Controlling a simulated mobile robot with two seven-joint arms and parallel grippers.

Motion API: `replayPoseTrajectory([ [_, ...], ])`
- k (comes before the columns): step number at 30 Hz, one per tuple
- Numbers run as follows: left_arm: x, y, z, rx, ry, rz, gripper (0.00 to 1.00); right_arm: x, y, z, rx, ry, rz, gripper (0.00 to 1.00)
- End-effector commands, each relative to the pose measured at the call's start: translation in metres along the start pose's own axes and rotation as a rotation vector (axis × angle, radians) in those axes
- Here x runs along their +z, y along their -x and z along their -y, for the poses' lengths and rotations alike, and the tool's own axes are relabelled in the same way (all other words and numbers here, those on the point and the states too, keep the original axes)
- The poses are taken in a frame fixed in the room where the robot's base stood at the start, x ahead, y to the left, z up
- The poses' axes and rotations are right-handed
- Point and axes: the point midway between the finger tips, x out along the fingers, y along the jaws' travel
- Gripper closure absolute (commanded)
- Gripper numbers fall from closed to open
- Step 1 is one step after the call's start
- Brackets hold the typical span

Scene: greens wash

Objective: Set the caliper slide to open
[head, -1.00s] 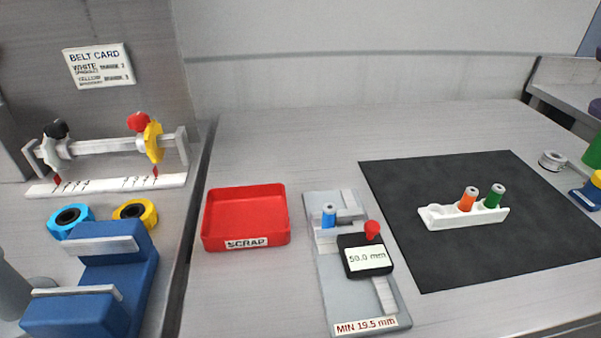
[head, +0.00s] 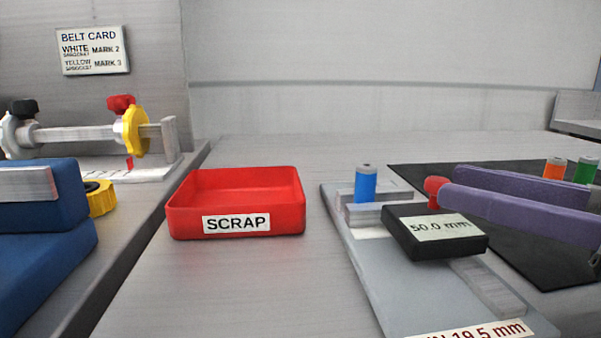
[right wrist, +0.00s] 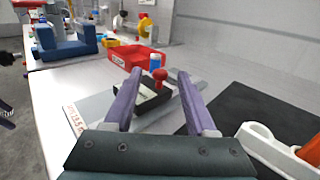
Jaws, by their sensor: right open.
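The caliper (head: 370,275) is a grey plate with a "MIN 19.5 mm" label. Its slide carries a black display (head: 435,232) reading 50.0 mm and a red knob (head: 435,188). A blue cylinder (head: 365,183) stands upright at the caliper's far end. My right gripper (head: 447,182) comes in from the right, open. In the right wrist view its purple fingers (right wrist: 161,76) are spread on either side of the red knob (right wrist: 159,74); I cannot tell whether either touches it. A dark, partly purple shape at that view's left edge may be my left gripper (right wrist: 6,115).
The red SCRAP tray (head: 236,224) stands left of the caliper, empty as far as I see. A black mat (head: 410,175) lies at right, with orange (head: 554,169) and green (head: 586,170) cylinders. A blue fixture (head: 45,235) stands at left. Bare tabletop lies between tray and caliper.

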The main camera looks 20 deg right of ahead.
Motion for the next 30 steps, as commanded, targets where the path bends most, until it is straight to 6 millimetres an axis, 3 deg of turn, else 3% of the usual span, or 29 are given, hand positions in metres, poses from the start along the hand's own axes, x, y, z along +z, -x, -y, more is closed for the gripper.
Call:
replayPoseTrajectory([
  [6, -0.002, 0.007, 0.000, 0.000, 0.000, 0.000, 0.00, 0.003, -0.039, 0.001, 0.001, 0.003, 0.002, 0.43],
  [12, -0.003, 0.010, 0.000, 0.000, 0.000, 0.000, 0.00, 0.002, -0.060, 0.001, -0.002, -0.001, 0.002, 0.43],
  [25, -0.003, 0.011, 0.000, 0.000, 0.000, 0.000, 0.00, 0.000, -0.067, 0.001, -0.003, -0.002, 0.000, 0.45],
  [30, -0.003, 0.011, 0.000, 0.000, 0.000, 0.000, 0.00, 0.000, -0.067, 0.001, -0.003, -0.002, 0.000, 0.64],
])
